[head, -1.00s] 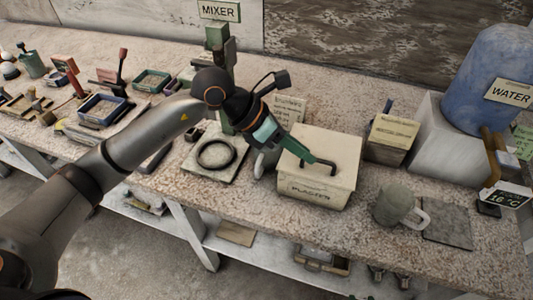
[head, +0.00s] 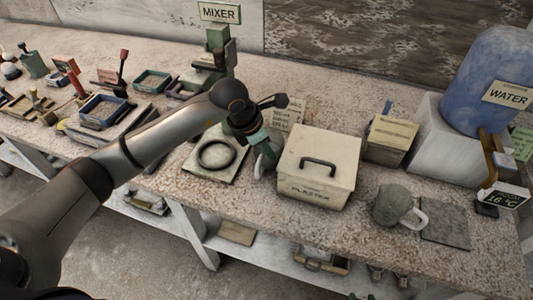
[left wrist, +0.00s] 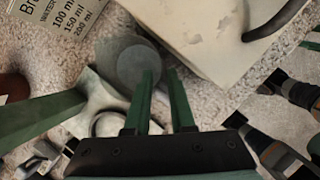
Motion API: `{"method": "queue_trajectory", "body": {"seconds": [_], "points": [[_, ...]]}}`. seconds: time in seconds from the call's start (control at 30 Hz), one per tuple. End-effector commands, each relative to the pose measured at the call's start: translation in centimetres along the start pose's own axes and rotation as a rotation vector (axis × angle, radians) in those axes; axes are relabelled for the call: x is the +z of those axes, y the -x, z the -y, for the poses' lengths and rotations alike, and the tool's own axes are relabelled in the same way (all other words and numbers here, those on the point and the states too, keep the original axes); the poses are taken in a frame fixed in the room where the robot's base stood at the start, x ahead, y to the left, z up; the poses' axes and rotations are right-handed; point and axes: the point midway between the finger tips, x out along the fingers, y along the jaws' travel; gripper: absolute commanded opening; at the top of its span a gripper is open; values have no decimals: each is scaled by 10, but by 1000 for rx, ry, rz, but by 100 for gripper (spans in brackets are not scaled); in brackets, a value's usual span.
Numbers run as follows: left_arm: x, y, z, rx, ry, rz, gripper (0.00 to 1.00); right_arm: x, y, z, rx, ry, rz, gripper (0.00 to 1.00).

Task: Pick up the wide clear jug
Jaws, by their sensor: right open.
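A pale, greyish see-through vessel, seemingly the wide clear jug (head: 265,165), stands on the bench between the ring plate and the plaster bin, partly hidden by my left gripper. In the left wrist view the jug (left wrist: 136,62) shows from above as a round grey shape just beyond the fingertips. My left gripper (head: 257,145) is over it, pointing down. In the left wrist view its two green fingers (left wrist: 161,76) are apart with a narrow gap and nothing held between them. I cannot tell whether they touch the jug.
A cream plaster bin (head: 318,185) with a dark handle stands close to the right. A plate with a dark ring (head: 216,170) lies to the left, the green mixer (head: 217,50) behind. A grey mug-like vessel (head: 390,207) and a blue water barrel (head: 482,80) are further right.

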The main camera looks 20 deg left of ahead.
Motion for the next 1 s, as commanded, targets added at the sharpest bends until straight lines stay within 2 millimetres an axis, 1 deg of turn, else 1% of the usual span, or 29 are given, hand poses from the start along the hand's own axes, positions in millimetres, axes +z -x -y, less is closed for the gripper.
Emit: {"method": "queue_trajectory", "body": {"seconds": [0.03,0.1,0.2,0.3,0.57,0.77,1.0], "points": [[0,-10,2,-6,3,-4,22,-1,1,0,0,0,0,45],[0,-22,2,-5,1,-4,22,-2,2,0,0,0,0,45],[0,-36,1,-4,3,-2,22,-2,2,0,0,0,0,45],[0,-44,1,-3,1,-1,22,-3,3,0,0,0,1,45],[0,-46,1,-2,0,-1,22,-2,2,0,0,0,1,45],[0,-46,1,-2,0,0,0,-2,2,0,0,0,1,45],[0,-46,1,-2,1,0,0,-2,2,0,0,0,1,45]]}}
